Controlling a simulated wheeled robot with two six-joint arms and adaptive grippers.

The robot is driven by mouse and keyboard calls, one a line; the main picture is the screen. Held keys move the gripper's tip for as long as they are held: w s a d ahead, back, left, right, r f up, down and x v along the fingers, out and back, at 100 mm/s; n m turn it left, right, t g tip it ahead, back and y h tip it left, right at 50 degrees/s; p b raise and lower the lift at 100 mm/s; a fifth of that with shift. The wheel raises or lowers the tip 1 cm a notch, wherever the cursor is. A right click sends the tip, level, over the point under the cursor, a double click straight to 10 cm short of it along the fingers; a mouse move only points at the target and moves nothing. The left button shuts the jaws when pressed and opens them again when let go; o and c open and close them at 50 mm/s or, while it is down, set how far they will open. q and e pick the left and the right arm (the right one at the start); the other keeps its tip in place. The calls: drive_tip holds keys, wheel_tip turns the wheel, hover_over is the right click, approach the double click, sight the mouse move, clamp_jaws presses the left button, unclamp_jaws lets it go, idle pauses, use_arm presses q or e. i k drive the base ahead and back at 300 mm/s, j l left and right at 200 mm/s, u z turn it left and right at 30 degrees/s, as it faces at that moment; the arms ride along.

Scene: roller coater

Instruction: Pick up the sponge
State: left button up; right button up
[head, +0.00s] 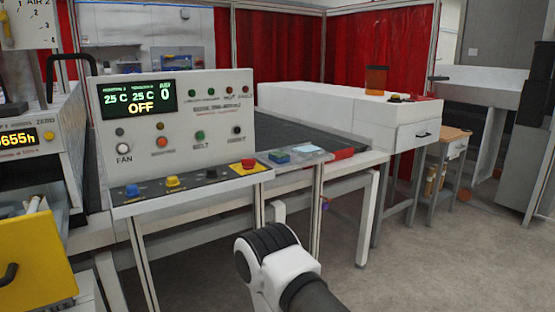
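A small teal-blue block (279,157), which may be the sponge, lies on the narrow ledge to the right of the control panel. It is too small in the head view to be sure. Part of one of my arms shows at the bottom centre, a white and black joint below and in front of that ledge. No gripper fingers show, so neither gripper can be placed relative to the block.
The control panel (178,122) with buttons stands left of the ledge. A flat pale-blue item (307,148) and a red item (339,153) lie beside the block. A yellow drawer front (36,262) is at the lower left. Floor (430,250) is clear at right.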

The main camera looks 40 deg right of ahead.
sight(279, 157)
drive_tip(key=z, duration=1.35)
drive_tip(key=i+j+z, duration=0.4)
drive_tip(key=i, duration=0.35)
drive_tip(key=i+j+z, duration=0.4)
drive_tip(key=i+j, duration=0.2)
drive_tip(key=i, duration=0.1)
